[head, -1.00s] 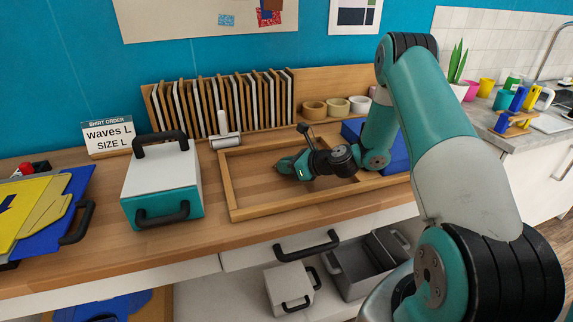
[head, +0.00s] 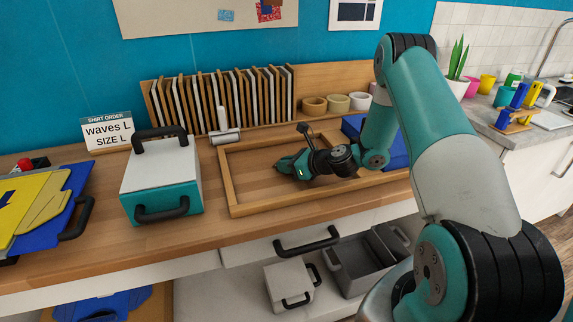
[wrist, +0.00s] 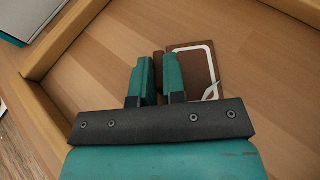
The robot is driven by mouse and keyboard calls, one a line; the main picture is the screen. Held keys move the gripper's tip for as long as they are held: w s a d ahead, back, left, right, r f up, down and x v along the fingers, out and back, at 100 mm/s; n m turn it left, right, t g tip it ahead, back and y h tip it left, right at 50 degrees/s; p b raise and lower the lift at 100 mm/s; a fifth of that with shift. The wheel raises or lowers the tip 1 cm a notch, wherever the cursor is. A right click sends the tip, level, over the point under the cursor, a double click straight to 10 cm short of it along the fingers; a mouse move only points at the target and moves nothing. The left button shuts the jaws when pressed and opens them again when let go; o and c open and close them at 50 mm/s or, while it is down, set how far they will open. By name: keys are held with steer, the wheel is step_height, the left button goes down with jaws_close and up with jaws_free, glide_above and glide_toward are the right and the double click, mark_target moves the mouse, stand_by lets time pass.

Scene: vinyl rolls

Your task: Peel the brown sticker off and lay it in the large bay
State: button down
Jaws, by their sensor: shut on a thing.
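A brown sticker (wrist: 200,62) with a white outline lies on the wooden floor of the framed tray (wrist: 295,10) in the wrist view. A white strip curls up at its lower right corner. My gripper (wrist: 158,60) is just left of the outlined part, with its two teal fingers shut on a brown piece. Whether that piece joins the sticker I cannot tell, as the right finger hides the space between. In the head view my gripper (head: 281,166) is low inside the wooden tray (head: 236,200), and the sticker is hidden there.
A white and teal box (head: 160,180) with black handles stands left of the tray. A roller (head: 224,137) lies at the tray's back left corner. A slotted rack (head: 215,100) and several tape rolls (head: 337,104) stand behind. A blue object (head: 397,150) is at the tray's right.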

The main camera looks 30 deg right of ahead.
steer(key=shift+f, duration=0.15)
jaws_free()
stand_by(0.7)
stand_by(0.3)
